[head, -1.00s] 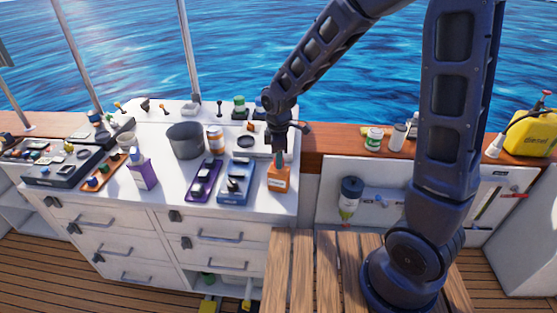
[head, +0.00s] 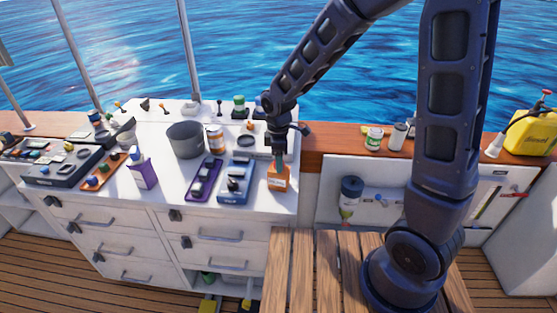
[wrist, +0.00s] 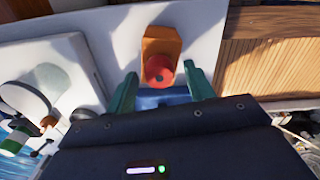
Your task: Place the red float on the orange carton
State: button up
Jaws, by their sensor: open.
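The orange carton (head: 278,184) stands at the front right corner of the white counter. In the wrist view the carton (wrist: 161,39) shows behind and around the red float (wrist: 159,69). The float is round and red with a dark spot in its middle; it appears to lie on the carton's top, though their contact is hard to see. My gripper (wrist: 160,82) is open, with one green finger on each side of the float and visible gaps. In the head view my gripper (head: 279,163) is just above the carton and hides the float.
A blue tray (head: 237,184) and a purple tray (head: 203,181) lie left of the carton. A dark pot (head: 185,140) and an orange-and-white jar (head: 214,138) stand behind them. A purple-and-white bottle (head: 142,169) stands further left. The counter's right edge is close to the carton.

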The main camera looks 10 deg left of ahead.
notch_tip(320, 180, up, 12)
dwell(0.5)
jog(key=d+r+m+t, duration=0.1)
jog(key=d+r+m, duration=0.25)
jog(key=d, duration=0.55)
jog(key=s+d+r+m+t, duration=0.1)
jog(key=d+r+m, duration=0.3)
jog(key=d, duration=0.5)
jog(key=d+r+m+t, duration=0.1)
jog(key=d+r+m, duration=0.1)
jog(key=d+m, duration=0.55)
jog(key=s+d+m+t, duration=0.1)
jog(key=s+d+m, duration=0.3)
jog(key=d, duration=0.5)
jog(key=shift+s+d+m+t, duration=0.3)
jog(key=shift+s+m, duration=0.1)
jog(key=shift+s, duration=0.65)
